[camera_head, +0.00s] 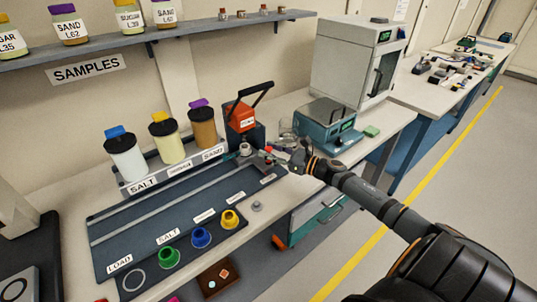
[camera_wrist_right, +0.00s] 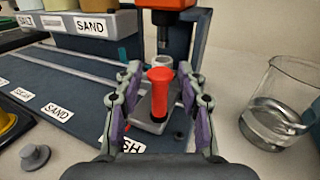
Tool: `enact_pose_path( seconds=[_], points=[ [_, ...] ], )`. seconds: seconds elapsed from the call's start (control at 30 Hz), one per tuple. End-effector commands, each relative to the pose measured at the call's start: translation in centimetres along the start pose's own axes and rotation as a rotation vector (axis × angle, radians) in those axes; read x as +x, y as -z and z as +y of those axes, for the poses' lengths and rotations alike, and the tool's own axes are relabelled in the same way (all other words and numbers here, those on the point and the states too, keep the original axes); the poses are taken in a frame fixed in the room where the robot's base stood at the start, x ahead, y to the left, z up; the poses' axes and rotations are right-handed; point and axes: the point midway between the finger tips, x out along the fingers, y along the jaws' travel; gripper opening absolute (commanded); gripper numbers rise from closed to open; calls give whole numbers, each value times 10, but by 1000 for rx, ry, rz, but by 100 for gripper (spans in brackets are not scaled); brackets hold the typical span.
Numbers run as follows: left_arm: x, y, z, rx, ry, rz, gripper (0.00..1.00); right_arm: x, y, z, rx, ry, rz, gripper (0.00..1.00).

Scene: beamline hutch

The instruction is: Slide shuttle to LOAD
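The shuttle (camera_wrist_right: 153,112) is a grey plate with an upright red handle (camera_wrist_right: 160,88). It sits at the right end of the dark rail board (camera_head: 180,200), below the orange-topped press. The LOAD label (camera_head: 120,264) is at the board's opposite, left end. In the head view the red handle shows small (camera_head: 268,151) by my right gripper (camera_head: 284,157). In the right wrist view, my right gripper (camera_wrist_right: 160,82) is open, with a finger on each side of the handle and gaps visible. My left gripper is not in view.
An orange press (camera_head: 241,118) stands behind the shuttle. A glass beaker (camera_wrist_right: 280,110) with clear liquid is close on the right. Coloured funnels (camera_head: 201,237) line the front edge, and a grey knob (camera_wrist_right: 34,156) is nearby. Three capped jars (camera_head: 166,140) stand behind the rail.

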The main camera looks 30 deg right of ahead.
Motion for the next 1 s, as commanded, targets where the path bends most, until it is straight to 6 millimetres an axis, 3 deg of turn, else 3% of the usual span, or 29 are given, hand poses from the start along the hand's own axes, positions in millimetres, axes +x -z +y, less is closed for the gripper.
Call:
enact_pose_path(
  seconds=[0.4,0.47,0.7,1.0],
  points=[
    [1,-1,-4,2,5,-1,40,8,0,0,1,1,3,39],
    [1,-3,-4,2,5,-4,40,8,0,0,1,1,3,34],
    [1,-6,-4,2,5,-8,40,8,1,0,1,1,3,1],
    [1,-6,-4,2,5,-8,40,8,1,0,1,1,3,0]
  ],
)
